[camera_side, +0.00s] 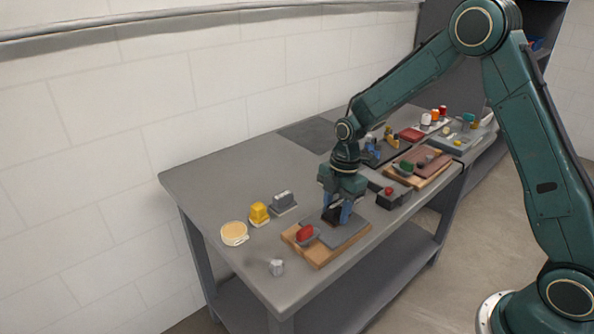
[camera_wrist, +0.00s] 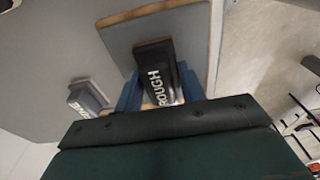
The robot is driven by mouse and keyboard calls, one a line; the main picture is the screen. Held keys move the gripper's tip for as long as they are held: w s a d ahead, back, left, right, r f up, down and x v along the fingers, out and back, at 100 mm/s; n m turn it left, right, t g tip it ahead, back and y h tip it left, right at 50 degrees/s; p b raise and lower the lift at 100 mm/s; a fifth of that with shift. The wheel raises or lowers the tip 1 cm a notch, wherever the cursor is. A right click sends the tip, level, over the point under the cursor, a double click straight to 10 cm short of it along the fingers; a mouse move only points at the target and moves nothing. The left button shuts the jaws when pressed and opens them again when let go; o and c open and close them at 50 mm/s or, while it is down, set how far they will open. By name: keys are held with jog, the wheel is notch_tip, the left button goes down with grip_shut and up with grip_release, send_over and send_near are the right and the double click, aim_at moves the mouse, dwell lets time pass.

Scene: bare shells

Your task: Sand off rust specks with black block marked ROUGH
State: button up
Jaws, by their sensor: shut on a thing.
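The black block marked ROUGH (camera_wrist: 153,60) is between my gripper's blue fingers in the wrist view, with its white lettering facing the camera. My gripper (camera_side: 338,216) is shut on it and points down. In the side view the dark block (camera_side: 331,214) shows low between the fingers, over the grey plate (camera_side: 352,230) on a wooden board. The plate also shows in the wrist view (camera_wrist: 190,32). I cannot tell whether the block touches the plate. No rust specks can be made out.
A red-topped block (camera_side: 305,232) sits on the board's left end. A yellow block (camera_side: 258,212), a grey block (camera_side: 284,200), a round tan-topped container (camera_side: 234,233) and a small metal piece (camera_side: 277,267) stand left. Several boards and tools crowd the right. The table's back left is clear.

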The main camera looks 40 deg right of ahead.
aim_at(326, 230)
jog(key=shift+s+f, duration=0.1)
jog(key=shift+s, duration=0.3)
jog(key=shift+a, duration=0.1)
jog(key=shift+s+a+f, duration=0.1)
jog(key=shift+a, duration=0.95)
jog(key=shift+a+f, duration=0.1)
jog(key=shift+a, duration=0.9)
jog(key=shift+c, duration=0.4)
jog(key=shift+r, duration=0.15)
jog(key=shift+d, duration=0.2)
jog(key=shift+d+r, duration=0.15)
jog(key=shift+d, duration=1.8)
jog(key=shift+r, duration=0.15)
